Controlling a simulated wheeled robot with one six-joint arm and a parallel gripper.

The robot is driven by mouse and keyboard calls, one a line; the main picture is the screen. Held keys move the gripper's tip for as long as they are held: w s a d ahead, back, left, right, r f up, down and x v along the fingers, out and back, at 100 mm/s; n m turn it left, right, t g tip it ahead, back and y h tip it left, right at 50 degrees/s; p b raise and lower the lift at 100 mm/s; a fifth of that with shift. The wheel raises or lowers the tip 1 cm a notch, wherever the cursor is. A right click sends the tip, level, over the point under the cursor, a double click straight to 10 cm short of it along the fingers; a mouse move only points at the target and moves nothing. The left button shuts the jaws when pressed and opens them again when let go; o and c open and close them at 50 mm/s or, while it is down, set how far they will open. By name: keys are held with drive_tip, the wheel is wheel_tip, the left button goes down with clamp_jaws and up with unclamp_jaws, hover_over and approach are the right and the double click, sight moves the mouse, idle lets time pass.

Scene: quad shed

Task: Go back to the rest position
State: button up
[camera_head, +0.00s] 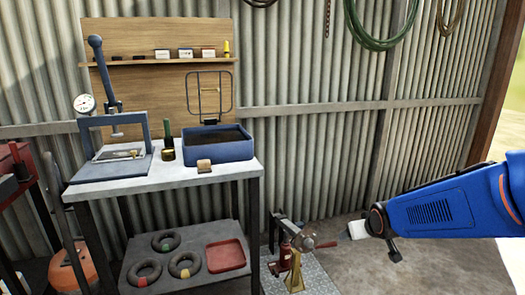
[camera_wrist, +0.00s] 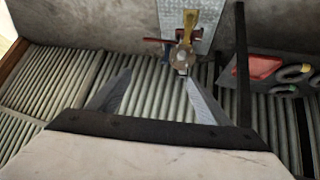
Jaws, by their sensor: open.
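My gripper (camera_wrist: 157,76) shows in the wrist view with its two grey fingers spread wide apart. Nothing is between the fingers. Beyond them are the corrugated wall and a jack stand area on the floor, apart from the fingers. In the head view my blue arm reaches in from the right edge, over the bare floor and clear of the workbench.
A workbench (camera_head: 178,182) at left carries a press (camera_head: 115,140) and a blue basin (camera_head: 217,151). Rings and a red tray (camera_head: 224,256) lie on its lower shelf. A red jack (camera_head: 284,256) and yellow stand (camera_head: 295,274) are on a metal plate. The right floor is clear.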

drive_tip(key=s+a+r+g, duration=0.1)
drive_tip(key=s+r+g, duration=0.1)
drive_tip(key=s, duration=1.2)
drive_tip(key=s+a+r+m+g, duration=0.1)
drive_tip(key=s+r, duration=0.2)
drive_tip(key=s, duration=1.2)
drive_tip(key=shift+s+r+m+g, duration=0.25)
drive_tip(key=shift+m+g, duration=0.05)
drive_tip(key=shift+g, duration=0.1)
